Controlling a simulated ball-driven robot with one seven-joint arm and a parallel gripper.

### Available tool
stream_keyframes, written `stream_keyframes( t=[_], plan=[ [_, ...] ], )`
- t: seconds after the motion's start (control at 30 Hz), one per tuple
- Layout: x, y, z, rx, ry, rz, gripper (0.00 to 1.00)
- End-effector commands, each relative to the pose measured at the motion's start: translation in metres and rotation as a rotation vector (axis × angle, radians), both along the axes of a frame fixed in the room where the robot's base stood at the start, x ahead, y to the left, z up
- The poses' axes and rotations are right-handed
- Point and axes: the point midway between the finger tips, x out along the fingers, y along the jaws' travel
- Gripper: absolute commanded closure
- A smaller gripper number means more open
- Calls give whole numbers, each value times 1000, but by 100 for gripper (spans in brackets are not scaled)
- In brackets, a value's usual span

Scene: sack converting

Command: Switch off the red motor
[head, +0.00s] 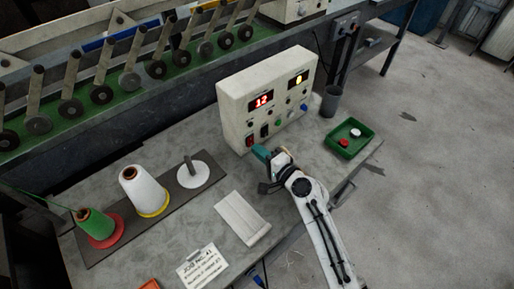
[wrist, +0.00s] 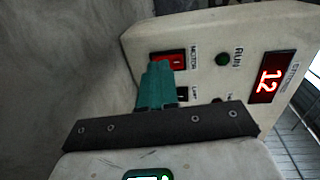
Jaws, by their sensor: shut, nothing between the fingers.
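The red motor switch (wrist: 172,57) is a red rocker in a black surround on the pale control box (wrist: 220,100), beside a label reading MOTOR. In the head view the switch (head: 250,140) sits at the lower left of the box front (head: 240,108). My gripper (head: 259,151) is shut and empty, its teal fingertips close in front of the switch. In the wrist view the fingertips (wrist: 158,68) cover the switch's lower part. I cannot tell whether they touch it, or which way the rocker is tipped.
A black switch (wrist: 182,93) sits beside the motor switch, partly behind my fingers. A red display (wrist: 270,80) reads 12. A green tray (head: 345,146) with small caps and a grey cup (head: 331,101) stand to the right. Thread cones (head: 145,190) stand at left.

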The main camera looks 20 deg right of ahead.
Motion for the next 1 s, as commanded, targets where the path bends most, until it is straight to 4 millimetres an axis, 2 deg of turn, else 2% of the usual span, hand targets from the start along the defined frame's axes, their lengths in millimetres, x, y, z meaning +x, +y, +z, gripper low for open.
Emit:
stream_keyframes(
  t=[0.23, 0.87, 1.0],
  plan=[
    [11, 4, -2, 0, 1, 1, 100],
    [16, 6, -3, 0, -1, 1, 100],
    [10, 4, -3, 0, -1, 1, 100]
  ],
)
